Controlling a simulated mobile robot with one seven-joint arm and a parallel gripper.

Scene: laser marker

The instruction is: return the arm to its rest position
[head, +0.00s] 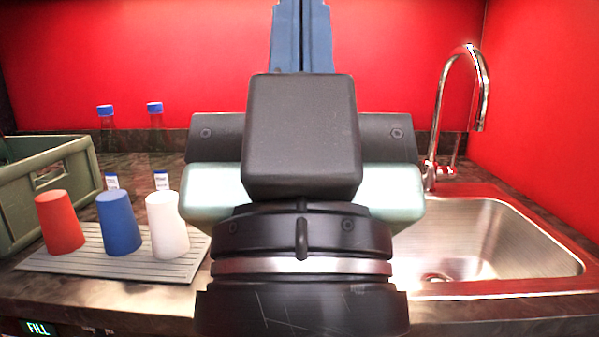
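My arm's wrist and my gripper fill the middle of the head view, close to the camera. The gripper (302,35) points up and away, with two blue-grey fingers side by side and almost no gap between them. The gripper appears shut, and nothing shows held in the visible part. The black wrist block and the wide hand hide the middle of the counter.
On the left, a red cup (60,222), a blue cup (119,222) and a white cup (167,225) stand upside down on a ribbed grey mat (75,264). A green crate (45,195) and blue-capped bottles (155,125) are behind. A sink (490,245) and faucet (480,90) are right.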

